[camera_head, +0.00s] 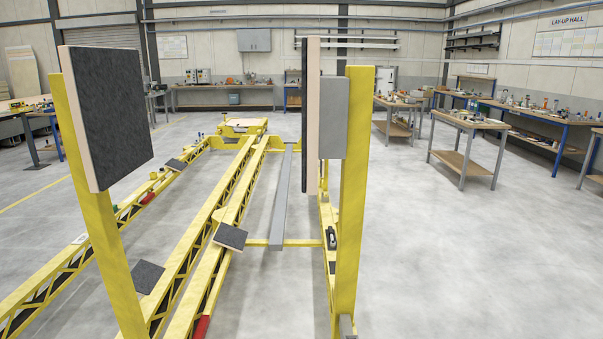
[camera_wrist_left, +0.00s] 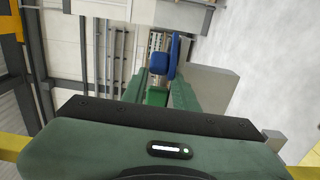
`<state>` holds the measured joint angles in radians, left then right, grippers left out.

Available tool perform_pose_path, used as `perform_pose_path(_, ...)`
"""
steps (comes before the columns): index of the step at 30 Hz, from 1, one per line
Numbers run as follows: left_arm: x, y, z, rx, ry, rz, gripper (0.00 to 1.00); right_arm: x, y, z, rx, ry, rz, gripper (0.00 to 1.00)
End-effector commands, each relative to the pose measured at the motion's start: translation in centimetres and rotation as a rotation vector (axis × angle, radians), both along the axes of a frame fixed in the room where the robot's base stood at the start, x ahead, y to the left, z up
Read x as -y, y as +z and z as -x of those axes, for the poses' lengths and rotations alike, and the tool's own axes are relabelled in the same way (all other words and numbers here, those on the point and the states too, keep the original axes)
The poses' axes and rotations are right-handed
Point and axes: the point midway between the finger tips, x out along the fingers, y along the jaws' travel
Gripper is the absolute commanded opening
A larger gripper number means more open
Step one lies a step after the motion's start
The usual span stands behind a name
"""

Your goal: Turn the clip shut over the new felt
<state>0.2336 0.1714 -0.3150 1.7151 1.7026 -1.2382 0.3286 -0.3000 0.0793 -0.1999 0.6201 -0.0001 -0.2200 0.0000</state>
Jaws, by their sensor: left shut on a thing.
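In the left wrist view my left gripper (camera_wrist_left: 158,85) reaches away from its green body with its green fingers. It is shut on a blue part with a rounded end, which I take to be the clip (camera_wrist_left: 172,60). A pale grey block (camera_wrist_left: 212,84) is just right of the fingers. I cannot tell there how the clip sits over any felt. In the head view, dark felt-like pads lie on the yellow beams, one at the middle (camera_head: 231,236) and one lower left (camera_head: 147,277). I cannot tell which felt is new. Neither gripper shows in the head view.
Tall yellow posts stand left (camera_head: 105,245) and right (camera_head: 351,200); the left carries a large dark-faced panel (camera_head: 110,115). Long yellow trolley beams (camera_head: 190,250) run away between them. Workbenches (camera_head: 468,135) stand at the right. The floor right of the posts is clear.

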Motion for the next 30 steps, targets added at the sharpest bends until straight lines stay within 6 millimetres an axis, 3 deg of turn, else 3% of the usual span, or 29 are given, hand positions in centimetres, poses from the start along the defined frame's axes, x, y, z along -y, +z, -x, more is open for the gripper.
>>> perform_pose_path(18,1.0,0.3,-0.9,0.005,0.005,0.007,0.0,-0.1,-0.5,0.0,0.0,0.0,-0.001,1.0)
perform_pose_path(19,1.0,0.4,-0.9,0.005,0.005,0.007,0.37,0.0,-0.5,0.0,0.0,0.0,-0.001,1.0)
perform_pose_path(21,1.0,0.3,-0.9,0.004,0.005,0.006,0.51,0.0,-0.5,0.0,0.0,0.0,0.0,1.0)
perform_pose_path(30,1.0,-0.1,-0.9,0.001,0.005,0.0,0.51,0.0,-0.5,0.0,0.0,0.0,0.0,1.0)
